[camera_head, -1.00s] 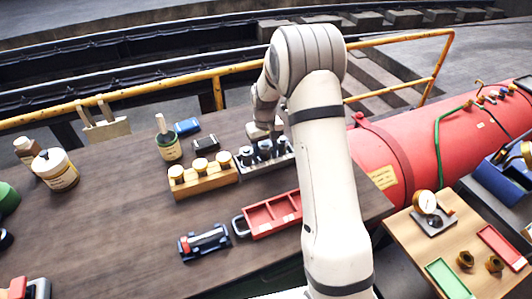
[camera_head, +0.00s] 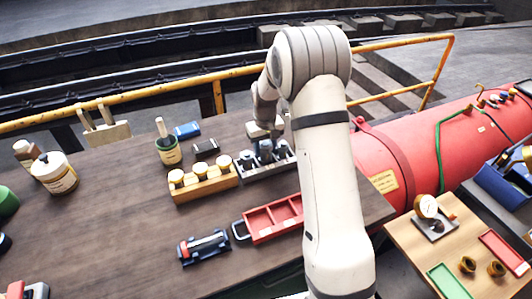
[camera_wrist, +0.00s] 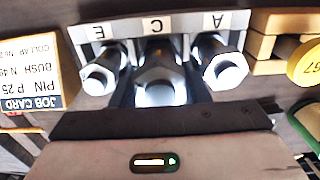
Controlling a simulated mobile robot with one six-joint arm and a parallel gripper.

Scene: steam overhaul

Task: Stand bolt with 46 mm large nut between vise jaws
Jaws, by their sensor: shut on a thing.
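Three grey bolts with hex nuts stand in a grey rack (camera_head: 262,168) with a pale label strip reading E, C and A, upside down in the wrist view. My gripper (camera_head: 265,148) is at the rack, shut on the middle bolt (camera_wrist: 158,85), by letter C. Its two dark fingers flank that bolt in the wrist view. The bolt by E (camera_wrist: 103,72) and the bolt by A (camera_wrist: 222,65) stand on either side. Nut sizes cannot be read. A dark blue device with a grey bar, possibly the vise (camera_head: 204,247), lies on the bench near its front edge.
A wooden block with yellow-topped pieces (camera_head: 203,186) stands left of the rack. A red tray (camera_head: 272,219) lies in front. A job card (camera_wrist: 35,70) is beside the rack. A green pot with a brush (camera_head: 168,150) stands behind. The bench's left middle is clear.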

